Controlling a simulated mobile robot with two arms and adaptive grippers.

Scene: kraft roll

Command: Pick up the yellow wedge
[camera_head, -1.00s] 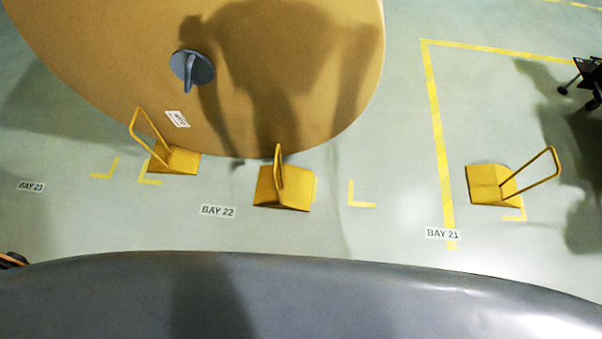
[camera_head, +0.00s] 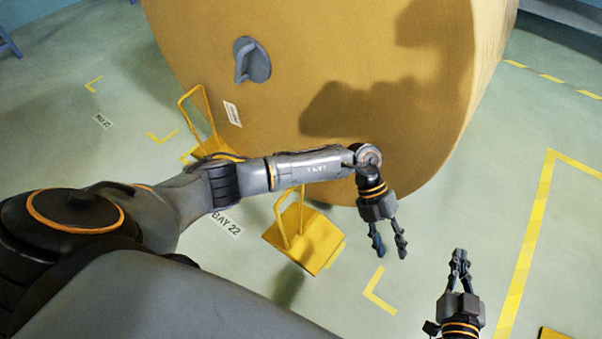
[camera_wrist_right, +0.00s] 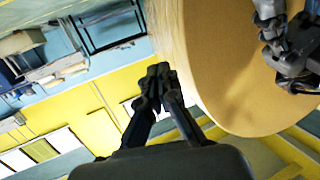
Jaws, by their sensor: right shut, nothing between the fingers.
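A yellow wedge (camera_head: 318,241) with an upright loop handle lies on the floor by BAY 22, near the foot of the big kraft roll (camera_head: 300,100); my left forearm passes over its far side. A second yellow wedge (camera_head: 196,112) shows mostly its loop handle; my left arm hides much of it. A sliver of yellow, likely a third wedge (camera_head: 553,334), is cut off at the lower right edge. My left gripper (camera_head: 390,252) is open and empty, pointing down right of the BAY 22 wedge. My right gripper (camera_head: 460,254) is shut and empty, farther right; its fingers show in the wrist view (camera_wrist_right: 158,72).
The roll fills the upper middle, with a grey plug (camera_head: 251,60) in its end face. Yellow corner marks (camera_head: 378,292) and a striped floor line (camera_head: 527,250) lie on the floor. The floor between roll and striped line is clear.

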